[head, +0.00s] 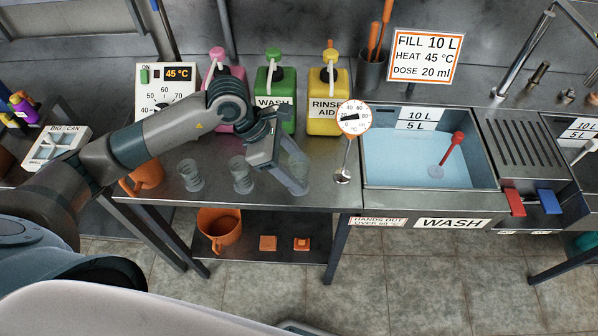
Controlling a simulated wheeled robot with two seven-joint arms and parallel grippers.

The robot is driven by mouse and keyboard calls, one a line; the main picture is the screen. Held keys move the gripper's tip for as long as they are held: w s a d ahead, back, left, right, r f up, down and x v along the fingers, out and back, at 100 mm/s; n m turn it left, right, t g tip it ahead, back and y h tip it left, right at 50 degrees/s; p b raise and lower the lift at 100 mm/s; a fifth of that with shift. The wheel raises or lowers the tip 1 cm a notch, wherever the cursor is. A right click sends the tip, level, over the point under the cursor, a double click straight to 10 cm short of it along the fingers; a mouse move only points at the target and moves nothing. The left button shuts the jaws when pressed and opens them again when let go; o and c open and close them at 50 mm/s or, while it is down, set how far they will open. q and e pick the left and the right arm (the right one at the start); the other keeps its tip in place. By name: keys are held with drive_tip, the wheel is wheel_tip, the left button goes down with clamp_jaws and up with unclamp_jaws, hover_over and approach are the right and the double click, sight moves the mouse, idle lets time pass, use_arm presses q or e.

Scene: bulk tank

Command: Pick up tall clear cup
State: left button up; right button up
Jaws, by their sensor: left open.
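Several clear cups stand in a row on the steel counter: a left cup (190,176), a middle cup (241,176), and a right cup (299,165) partly hidden by my left gripper. My right gripper is not in view.
Pink (226,90), green (274,95) and yellow (328,98) bottles stand behind the cups. A dial thermometer (354,118) rises to the right of the gripper. A water-filled sink (400,160) lies further right. An orange jug (146,174) is at left.

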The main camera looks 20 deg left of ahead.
sight(307, 187)
use_arm(q)
drive_tip(key=shift+w+d+f+p, duration=0.1)
drive_tip(key=shift+d+p, duration=0.25)
drive_tip(key=p+x, duration=0.1)
drive_tip(key=x, duration=0.2)
drive_tip(key=shift+w+d+p, duration=0.1)
drive_tip(key=shift+w+p, duration=0.05)
drive_tip(key=shift+p, duration=0.2)
drive_tip(key=shift+d+f, duration=0.2)
drive_tip(key=shift+f, duration=0.25)
drive_tip(key=c, duration=1.1)
